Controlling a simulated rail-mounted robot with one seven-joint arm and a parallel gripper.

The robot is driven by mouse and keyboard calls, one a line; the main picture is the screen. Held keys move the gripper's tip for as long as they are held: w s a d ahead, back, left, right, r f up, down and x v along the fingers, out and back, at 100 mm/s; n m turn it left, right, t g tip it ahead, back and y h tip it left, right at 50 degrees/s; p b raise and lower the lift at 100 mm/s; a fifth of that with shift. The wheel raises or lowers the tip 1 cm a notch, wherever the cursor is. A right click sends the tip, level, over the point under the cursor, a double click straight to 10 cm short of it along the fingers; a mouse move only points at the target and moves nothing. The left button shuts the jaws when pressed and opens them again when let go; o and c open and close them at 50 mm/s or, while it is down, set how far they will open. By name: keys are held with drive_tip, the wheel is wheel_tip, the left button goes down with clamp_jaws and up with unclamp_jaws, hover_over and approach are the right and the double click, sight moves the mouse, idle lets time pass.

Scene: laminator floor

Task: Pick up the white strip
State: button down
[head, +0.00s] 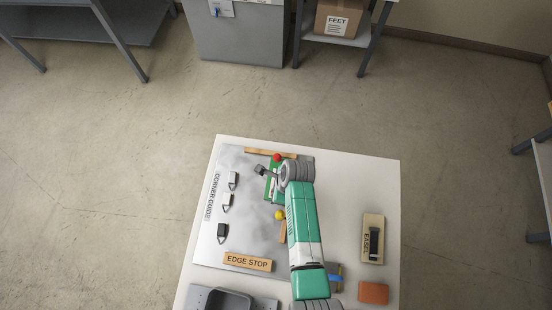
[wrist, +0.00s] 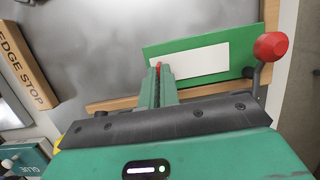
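The white strip (wrist: 200,64) lies on a flat green panel (wrist: 190,40) in the wrist view. Its left end is close to or behind my fingertips. In the head view the green panel (head: 269,188) shows at the left of my wrist, and the strip is mostly hidden there. My gripper (wrist: 160,72) has its two fingers close together, with a small red spot at the tips. The fingers overlap the panel's near edge in the picture. I cannot see any part of the strip between them. In the head view my wrist covers the fingers.
A red knob (wrist: 272,46) on a dark lever stands right of the panel; a yellow knob (head: 279,215) is nearer. The EDGE STOP block (head: 248,262), several small clips (head: 222,231), the EASEL block (head: 373,240) and an orange block (head: 373,292) share the table. The right side has free room.

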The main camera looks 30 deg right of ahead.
drive_tip(key=shift+r, duration=0.1)
wheel_tip(320, 180, up, 10)
drive_tip(key=p, duration=0.1)
drive_tip(key=shift+r, duration=0.1)
drive_tip(key=shift+r+p, duration=2.35)
drive_tip(key=shift+p, duration=0.55)
